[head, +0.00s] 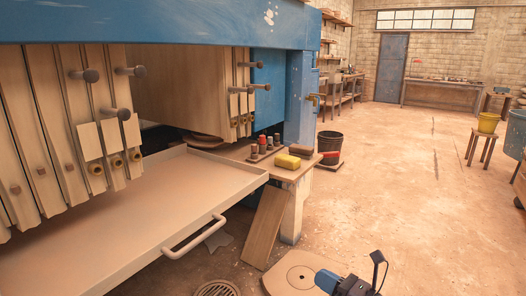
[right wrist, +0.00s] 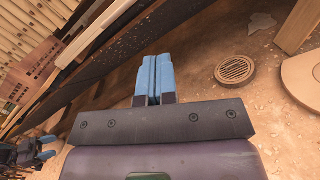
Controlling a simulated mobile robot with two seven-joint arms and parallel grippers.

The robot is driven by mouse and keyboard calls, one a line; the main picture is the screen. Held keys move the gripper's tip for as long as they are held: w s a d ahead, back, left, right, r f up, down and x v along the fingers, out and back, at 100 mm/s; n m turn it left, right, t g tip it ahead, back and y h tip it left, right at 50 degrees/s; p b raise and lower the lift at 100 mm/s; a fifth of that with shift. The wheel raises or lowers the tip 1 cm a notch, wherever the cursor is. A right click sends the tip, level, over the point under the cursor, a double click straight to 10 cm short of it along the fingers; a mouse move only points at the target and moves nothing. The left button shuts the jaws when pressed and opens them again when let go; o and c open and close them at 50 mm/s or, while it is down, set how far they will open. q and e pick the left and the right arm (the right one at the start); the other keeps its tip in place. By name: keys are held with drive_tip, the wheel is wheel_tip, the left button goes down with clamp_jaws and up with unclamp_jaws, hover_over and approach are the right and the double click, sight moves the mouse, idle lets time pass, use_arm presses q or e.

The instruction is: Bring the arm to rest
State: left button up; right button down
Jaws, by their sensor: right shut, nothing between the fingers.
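My right gripper (head: 326,281) shows at the bottom edge of the head view, low over the floor and apart from the tray and bench. In the right wrist view its two blue fingers (right wrist: 153,78) lie side by side, shut, with nothing between them. What seems to be my left gripper (right wrist: 42,150), with blue tips, shows small at the left edge of the right wrist view. I cannot tell whether it is open. It does not show in the head view.
The press's pull-out tray (head: 150,215) with its white handle (head: 195,236) stands left of my right gripper. A small bench (head: 292,174) bears a yellow sponge (head: 288,161). A board (head: 265,228) leans there. A floor drain (right wrist: 235,71) is near. Open floor lies to the right.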

drive_tip(key=s+d+f+m+h, duration=0.3)
drive_tip(key=s+d+f+m, duration=0.15)
drive_tip(key=s+m, duration=0.55)
drive_tip(key=s+d+f+m+h, duration=0.4)
drive_tip(key=s+m, duration=0.3)
drive_tip(key=s, duration=0.5)
drive_tip(key=s+d+f+m+h, duration=0.3)
drive_tip(key=s+d+m, duration=0.2)
drive_tip(key=s+m, duration=0.5)
drive_tip(key=s+d+r+m+g+h, duration=0.1)
drive_tip(key=s+m+g, duration=0.15)
drive_tip(key=s, duration=0.35)
drive_tip(key=s+d+r+m+g+h, duration=0.1)
drive_tip(key=s+m, duration=0.2)
drive_tip(key=s, duration=0.4)
use_arm(q)
wheel_tip(320, 180, up, 11)
drive_tip(key=s+a+n+p, duration=0.1)
drive_tip(key=n+p, duration=0.1)
drive_tip(key=p, duration=1.5)
drive_tip(key=shift+s+a+f+n+t+y, duration=0.2)
drive_tip(key=shift+n+t+y, duration=0.1)
drive_tip(key=shift+y, duration=0.1)
use_arm(e)
wheel_tip(320, 180, up, 10)
drive_tip(key=a+m+t+h, duration=0.2)
drive_tip(key=m, duration=0.5)
drive_tip(key=shift+w+a+r, duration=0.15)
drive_tip(key=shift+a+r, duration=0.05)
drive_tip(key=shift+m+t, duration=0.25)
